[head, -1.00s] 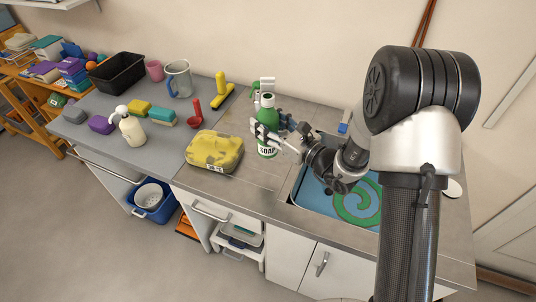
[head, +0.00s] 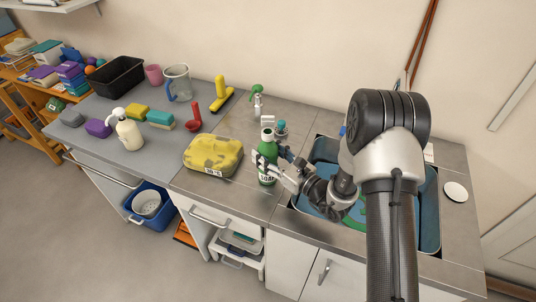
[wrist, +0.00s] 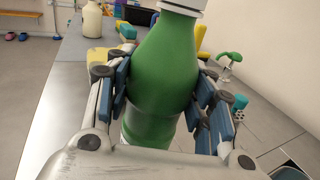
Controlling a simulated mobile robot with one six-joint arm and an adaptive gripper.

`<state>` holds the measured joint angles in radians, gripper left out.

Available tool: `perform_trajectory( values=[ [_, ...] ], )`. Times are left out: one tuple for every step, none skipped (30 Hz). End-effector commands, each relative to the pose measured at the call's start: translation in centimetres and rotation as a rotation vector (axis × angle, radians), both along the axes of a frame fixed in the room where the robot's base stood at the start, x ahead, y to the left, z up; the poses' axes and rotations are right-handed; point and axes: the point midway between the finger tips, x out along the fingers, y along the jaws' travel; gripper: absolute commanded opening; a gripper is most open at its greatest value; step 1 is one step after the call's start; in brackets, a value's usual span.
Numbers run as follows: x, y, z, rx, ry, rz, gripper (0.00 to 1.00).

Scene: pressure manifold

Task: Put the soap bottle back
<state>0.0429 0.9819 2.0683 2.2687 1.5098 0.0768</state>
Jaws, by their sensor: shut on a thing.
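The green soap bottle (head: 267,172) has a white cap and a white label reading SOAP. It is upright over the counter, left of the sink, beside the yellow sponge pack. My gripper (head: 268,158) is shut on the bottle's body from the right. In the wrist view the bottle (wrist: 162,85) fills the space between the blue finger pads of my gripper (wrist: 165,100). The bottle's base is hidden in the wrist view, and I cannot tell whether it touches the counter.
A yellow sponge pack (head: 213,156) lies just left of the bottle. The sink (head: 428,210) is at right. A cream pump bottle (head: 130,132) stands further left. Bare counter lies in front.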

Motion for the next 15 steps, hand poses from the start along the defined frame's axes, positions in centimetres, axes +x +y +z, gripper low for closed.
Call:
perform_trajectory(
  values=[
    [0.05,-0.01,0.24,0.002,-0.004,0.0,0.11],
    [0.05,-0.01,0.24,0.001,-0.004,0.0,0.11],
    [0.04,0.0,0.25,0.001,-0.004,0.0,0.11],
    [0.04,0.0,0.23,0.001,-0.004,0.0,0.11],
    [0.04,0.0,0.19,0.001,-0.004,0.0,0.11],
    [0.04,0.0,0.08,0.001,-0.004,0.0,0.11],
    [0.04,0.0,-0.03,0.001,-0.004,0.0,0.11],
    [0.04,0.0,-0.14,0.001,-0.004,0.0,0.11],
    [0.01,0.0,-0.28,0.0,0.0,0.0,0.5],
    [0.01,0.0,-0.21,0.0,0.0,0.0,0.52],
    [0.01,0.01,-0.19,0.0,0.0,0.0,0.54],
    [0.01,0.01,-0.18,0.0,0.0,0.0,0.56],
    [0.01,0.01,-0.17,0.0,0.0,0.0,0.58],
    [0.01,0.01,-0.17,0.0,0.0,0.0,0.6],
    [0.01,0.01,-0.17,0.0,0.0,0.0,0.63]
  ],
)
